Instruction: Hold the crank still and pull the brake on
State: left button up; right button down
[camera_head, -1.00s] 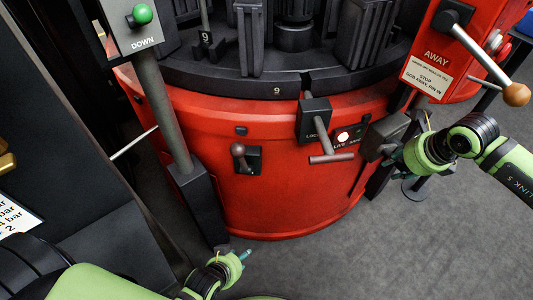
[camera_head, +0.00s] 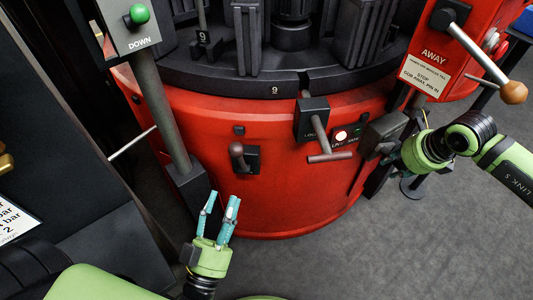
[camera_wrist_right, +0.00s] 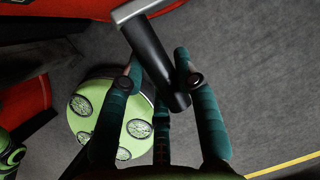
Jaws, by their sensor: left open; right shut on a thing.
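A short lever with a brown rounded knob (camera_head: 237,149), which looks like the brake, stands on a black plate on the front of the red drum. My left gripper (camera_head: 221,198) is open and empty, below and slightly left of this lever, with its teal fingers pointing up. My right gripper (camera_head: 389,152) is at the drum's right side, beside a dark block. In the right wrist view it is shut around a black crank handle (camera_wrist_right: 152,58) with a grey metal arm (camera_wrist_right: 130,10). In the head view the handle is mostly hidden.
A grey post (camera_head: 165,115) with a green DOWN button (camera_head: 140,14) stands left. A wooden-knobbed lever (camera_head: 514,92) juts out upper right. Grey floor (camera_head: 330,262) is clear in front.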

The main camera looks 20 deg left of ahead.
aim_at(240, 160)
pick_arm(q)
jog(key=x, duration=1.1)
jog(key=shift+w, duration=0.15)
grip_shut()
